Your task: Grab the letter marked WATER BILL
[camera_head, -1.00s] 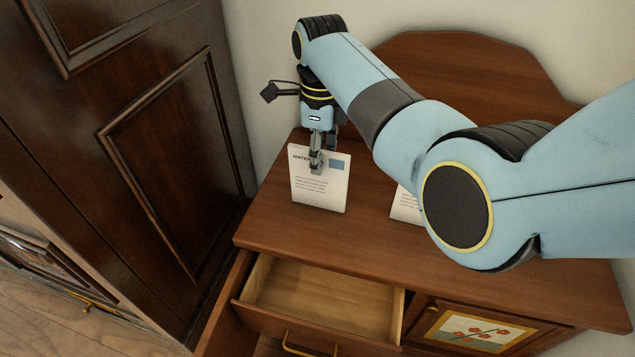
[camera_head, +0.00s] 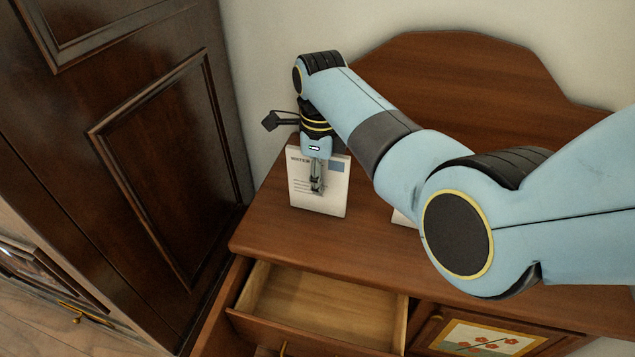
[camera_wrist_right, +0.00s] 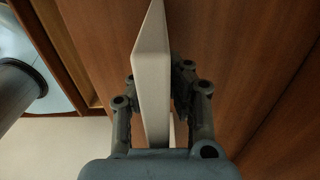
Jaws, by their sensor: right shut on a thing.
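A white letter (camera_head: 305,195) stands upright on the wooden dresser top. The word WATER shows at its upper left; the rest of the heading is covered by my gripper. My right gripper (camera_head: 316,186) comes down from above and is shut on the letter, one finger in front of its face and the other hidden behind. In the right wrist view the letter (camera_wrist_right: 152,75) shows edge-on between the two fingers of the right gripper (camera_wrist_right: 155,95). My left gripper is not in view.
A second white paper (camera_head: 401,218) stands to the right, mostly hidden behind my right arm. An open, empty drawer (camera_head: 320,300) juts out below the dresser top (camera_head: 300,236). A dark armoire (camera_head: 160,130) stands at the left.

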